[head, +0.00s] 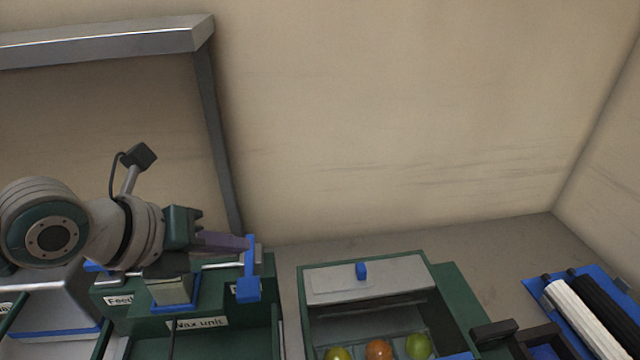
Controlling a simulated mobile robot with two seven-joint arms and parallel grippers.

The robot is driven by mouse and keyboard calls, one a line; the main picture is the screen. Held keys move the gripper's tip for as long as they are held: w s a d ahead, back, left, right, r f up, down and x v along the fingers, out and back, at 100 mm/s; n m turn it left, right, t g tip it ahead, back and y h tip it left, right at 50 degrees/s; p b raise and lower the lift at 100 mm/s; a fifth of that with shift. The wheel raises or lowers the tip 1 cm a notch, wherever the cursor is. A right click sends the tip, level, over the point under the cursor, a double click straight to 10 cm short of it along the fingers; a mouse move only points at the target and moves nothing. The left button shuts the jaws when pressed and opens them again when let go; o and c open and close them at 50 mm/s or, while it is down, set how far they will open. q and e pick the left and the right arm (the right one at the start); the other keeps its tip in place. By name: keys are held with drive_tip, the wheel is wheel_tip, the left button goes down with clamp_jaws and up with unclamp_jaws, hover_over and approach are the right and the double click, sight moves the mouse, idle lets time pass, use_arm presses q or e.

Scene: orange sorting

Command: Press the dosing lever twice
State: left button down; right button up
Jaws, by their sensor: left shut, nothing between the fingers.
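The green wax unit (140,325), with a "Wax unit" label, stands at the lower left. My right gripper is not in view.
Dark blocks (495,332) and a blue tray (540,290) with white and black rollers lie right. A grey metal frame (215,150) rises behind my left arm.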

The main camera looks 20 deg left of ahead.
sight(245, 290)
use_arm(q)
wheel_tip(245, 290, down, 6)
drive_tip(key=b, duration=0.5)
drive_tip(key=shift+f, duration=0.15)
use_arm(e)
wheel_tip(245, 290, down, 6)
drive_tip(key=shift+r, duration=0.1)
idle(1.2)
use_arm(q)
drive_tip(key=shift+f+b, duration=0.45)
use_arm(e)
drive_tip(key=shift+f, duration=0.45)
use_arm(q)
drive_tip(key=shift+f+b, duration=1.3)
drive_tip(key=shift+f, duration=0.1)
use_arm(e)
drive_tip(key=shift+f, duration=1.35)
use_arm(q)
drive_tip(key=shift+r, duration=0.15)
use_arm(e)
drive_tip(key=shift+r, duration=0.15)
use_arm(q)
drive_tip(key=shift+r+p, duration=1.7)
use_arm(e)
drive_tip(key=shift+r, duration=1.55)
